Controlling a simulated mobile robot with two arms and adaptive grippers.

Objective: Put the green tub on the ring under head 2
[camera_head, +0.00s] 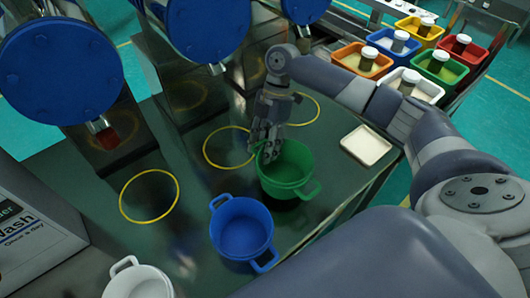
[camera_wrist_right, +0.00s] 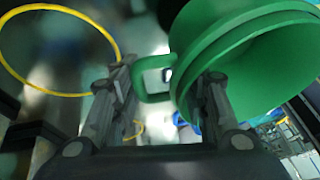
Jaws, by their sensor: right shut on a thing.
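The green tub (camera_head: 290,168) is near the middle of the head view, in front of and to the right of the middle yellow ring (camera_head: 206,157). My right gripper (camera_head: 266,152) is shut on its handle side; the tub and its handle (camera_wrist_right: 154,98) also show in the right wrist view, with the handle between the fingers (camera_wrist_right: 165,85). A dark patch lies below the tub; whether it is clear of the table is hard to tell. Three blue-faced sieve heads stand behind, the middle one (camera_head: 205,25) nearest that ring. No head numbers are readable. My left gripper is out of view.
A blue tub (camera_head: 242,228) stands close in front of the green one, a white tub (camera_head: 138,284) at the front left. Empty yellow rings lie left (camera_head: 122,205) and far right (camera_head: 318,112). A cream square dish (camera_head: 366,146) is at right. Several coloured bins stand beyond.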

